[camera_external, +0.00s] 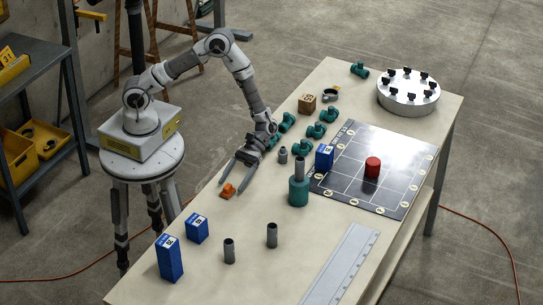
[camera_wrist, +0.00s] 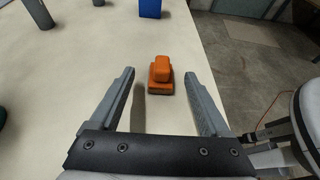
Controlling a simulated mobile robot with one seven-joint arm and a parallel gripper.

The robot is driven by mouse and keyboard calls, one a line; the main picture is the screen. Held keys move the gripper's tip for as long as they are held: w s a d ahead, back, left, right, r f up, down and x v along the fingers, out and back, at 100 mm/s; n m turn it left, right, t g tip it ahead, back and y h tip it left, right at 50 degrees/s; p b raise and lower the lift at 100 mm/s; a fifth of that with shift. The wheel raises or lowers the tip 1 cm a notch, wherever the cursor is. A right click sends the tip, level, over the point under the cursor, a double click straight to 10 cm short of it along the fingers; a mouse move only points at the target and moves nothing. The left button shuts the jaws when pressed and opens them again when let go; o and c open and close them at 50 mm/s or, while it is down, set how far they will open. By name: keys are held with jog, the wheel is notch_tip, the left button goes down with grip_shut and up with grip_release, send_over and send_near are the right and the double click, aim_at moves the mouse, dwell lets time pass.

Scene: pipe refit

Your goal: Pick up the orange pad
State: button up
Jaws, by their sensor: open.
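The orange pad (camera_external: 228,190) is a small orange block with a smaller raised part on top. It lies on the table near its left edge in the external view. In the wrist view the orange pad (camera_wrist: 160,78) lies just beyond and between the two fingertips, with clear space on both sides. My gripper (camera_external: 236,175) is open and empty, its fingers pointing down toward the pad. In the wrist view my gripper (camera_wrist: 159,74) shows both fingers wide apart. I cannot tell how far above the table the fingertips are.
Blue boxes (camera_external: 169,258) (camera_external: 197,228) and grey pipes (camera_external: 229,250) stand toward the front. Green fittings (camera_external: 287,121), a green cylinder (camera_external: 298,190) and a black board (camera_external: 400,165) with a red cylinder (camera_external: 372,167) lie to the right. Table around the pad is clear.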

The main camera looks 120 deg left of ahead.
aim_at(230, 185)
jog(key=shift+x, duration=1.6)
jog(key=shift+s, duration=0.1)
jog(key=shift+c, duration=0.3)
grip_shut()
jog(key=shift+r, duration=0.1)
